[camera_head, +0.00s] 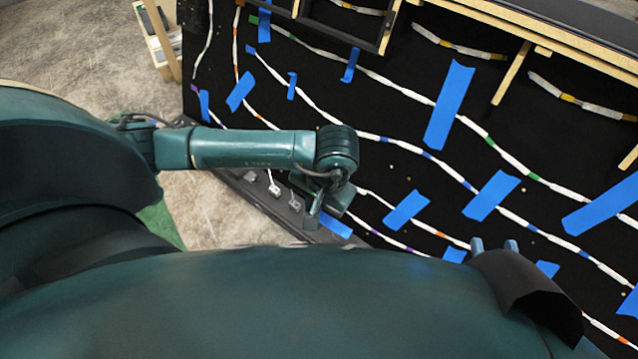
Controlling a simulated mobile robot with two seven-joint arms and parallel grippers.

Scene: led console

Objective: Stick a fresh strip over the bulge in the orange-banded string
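The orange-banded string (238,62) is a white cord with orange bands on the black panel. It drops from the upper left, passes behind my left arm and runs to the lower right. I cannot make out a bulge in it. My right gripper (495,246) is over this string at the lower right; its two bluish fingertips stand apart with nothing visible between them. My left gripper (324,207) is by the panel's lower edge; its fingers are too hidden to judge. Blue strips lie across the strings, including one wide strip (448,105) and another near the orange-banded string (407,210).
The black panel (415,165) also carries green-, blue-, purple- and yellow-banded strings. A dark ledge (247,180) with small pale items runs along its lower left edge. Wooden rails (512,73) cross the top. My arms cover the lower left; bare floor (205,215) shows there.

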